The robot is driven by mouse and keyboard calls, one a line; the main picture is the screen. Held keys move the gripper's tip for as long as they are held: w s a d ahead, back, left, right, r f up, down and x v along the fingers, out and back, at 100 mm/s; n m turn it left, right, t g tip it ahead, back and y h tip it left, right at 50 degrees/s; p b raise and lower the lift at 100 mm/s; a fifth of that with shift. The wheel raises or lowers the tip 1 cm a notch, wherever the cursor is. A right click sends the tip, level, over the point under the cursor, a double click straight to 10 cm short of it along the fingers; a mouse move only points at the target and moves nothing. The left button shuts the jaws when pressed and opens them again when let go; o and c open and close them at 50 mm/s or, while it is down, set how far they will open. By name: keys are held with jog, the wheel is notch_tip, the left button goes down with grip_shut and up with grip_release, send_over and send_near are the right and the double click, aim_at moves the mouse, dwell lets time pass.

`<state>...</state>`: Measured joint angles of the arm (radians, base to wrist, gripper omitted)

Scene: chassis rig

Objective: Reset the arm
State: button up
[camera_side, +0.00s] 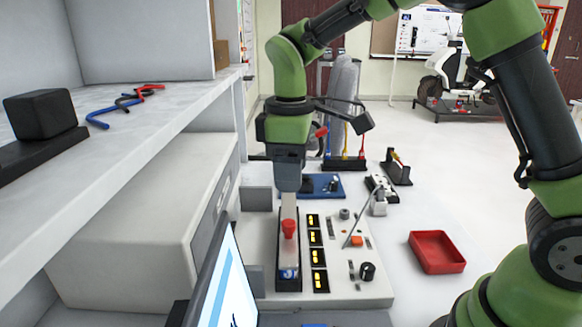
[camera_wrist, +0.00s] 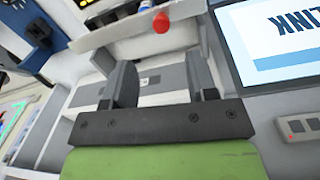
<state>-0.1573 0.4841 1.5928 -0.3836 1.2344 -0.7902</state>
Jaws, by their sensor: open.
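My gripper (camera_side: 289,188) points down over the white control panel (camera_side: 333,268). In the side view it is above and behind a red-topped part (camera_side: 289,228) in a black slot at the panel's left. The wrist view shows my gripper (camera_wrist: 163,75) with its two dark fingers apart and nothing held between them. A red cap (camera_wrist: 161,22) shows beyond the fingertips in that view, apart from them. A light strip shows just below my gripper in the side view; I cannot tell whether it touches it.
A monitor (camera_side: 229,284) stands at the front left of the panel. A shelf (camera_side: 150,120) with a black block (camera_side: 40,113) runs along the left. A red tray (camera_side: 436,252) lies on the right. A blue plate (camera_side: 322,186) lies behind the panel. The table between panel and tray is clear.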

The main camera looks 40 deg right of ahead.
jog(key=s+d+r+m+t+y, duration=0.1)
jog(key=s+r+m+t, duration=0.2)
jog(key=s, duration=0.6)
jog(key=s+d+r+m+t+y, duration=0.1)
jog(key=s+r+m+t, duration=0.3)
jog(key=s+m, duration=0.4)
jog(key=shift+v, duration=1.2)
jog(key=shift+o, duration=0.2)
jog(key=shift+s+a+f, duration=0.1)
jog(key=shift+s+a, duration=0.05)
jog(key=shift+a, duration=0.05)
